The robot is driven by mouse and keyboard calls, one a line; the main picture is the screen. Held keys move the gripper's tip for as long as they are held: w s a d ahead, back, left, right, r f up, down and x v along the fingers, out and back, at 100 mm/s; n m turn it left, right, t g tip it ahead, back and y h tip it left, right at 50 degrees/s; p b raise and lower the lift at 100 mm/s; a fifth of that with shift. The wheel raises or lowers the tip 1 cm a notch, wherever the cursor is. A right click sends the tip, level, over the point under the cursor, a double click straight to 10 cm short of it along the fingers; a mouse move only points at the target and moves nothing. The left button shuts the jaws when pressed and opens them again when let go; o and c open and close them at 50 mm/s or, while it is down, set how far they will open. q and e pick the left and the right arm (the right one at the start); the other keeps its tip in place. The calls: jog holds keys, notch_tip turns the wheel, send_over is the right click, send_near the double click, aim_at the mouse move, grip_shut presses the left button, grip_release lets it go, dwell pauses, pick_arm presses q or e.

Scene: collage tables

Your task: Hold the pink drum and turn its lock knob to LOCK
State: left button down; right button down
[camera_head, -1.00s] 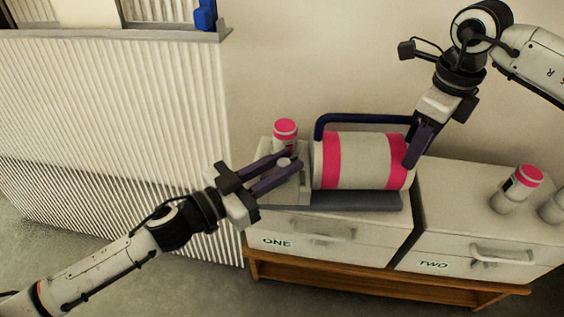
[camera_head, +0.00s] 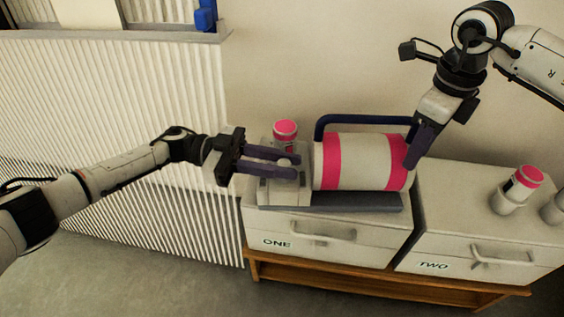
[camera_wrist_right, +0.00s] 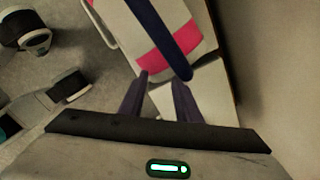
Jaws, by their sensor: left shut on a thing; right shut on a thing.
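The pink drum (camera_head: 362,162), white with pink bands, lies on its side on a grey base on the left cabinet. It also shows in the right wrist view (camera_wrist_right: 157,50). The lock knob (camera_head: 285,162) is a small pale round piece on the grey block at the drum's left end. My left gripper (camera_head: 297,164) reaches in from the left and is shut on the knob, one finger on each side. My right gripper (camera_head: 410,163) is shut on the drum at its right end, by the pink band; its fingers also show in the right wrist view. I cannot read any LOCK marking.
A dark blue bar (camera_head: 365,119) arches behind the drum. A pink-topped canister (camera_head: 285,132) stands behind the knob block. Another pink-capped canister (camera_head: 522,184) stands on the right cabinet (camera_head: 450,190). A ribbed white panel (camera_head: 110,110) is at left.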

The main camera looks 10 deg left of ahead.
pick_arm(q)
jog(key=shift+s+d+f+m+g, duration=0.2)
jog(key=shift+m+g, duration=0.3)
jog(key=shift+g, duration=0.25)
jog(key=shift+s+d+f+m+g, duration=0.15)
jog(key=shift+m+g, duration=0.35)
jog(key=shift+g, duration=0.25)
jog(key=shift+y, duration=0.3)
jog(key=shift+s+g, duration=0.1)
jog(key=shift+g, duration=0.4)
jog(key=c, duration=1.5)
grip_release()
jog(key=shift+c, duration=0.2)
jog(key=shift+a+r, duration=0.1)
jog(key=shift+a, duration=0.05)
jog(key=shift+w+r, duration=0.2)
jog(key=shift+r, duration=0.35)
jog(key=r, duration=0.9)
jog(key=shift+s+r, duration=0.25)
jog(key=shift+s, duration=0.05)
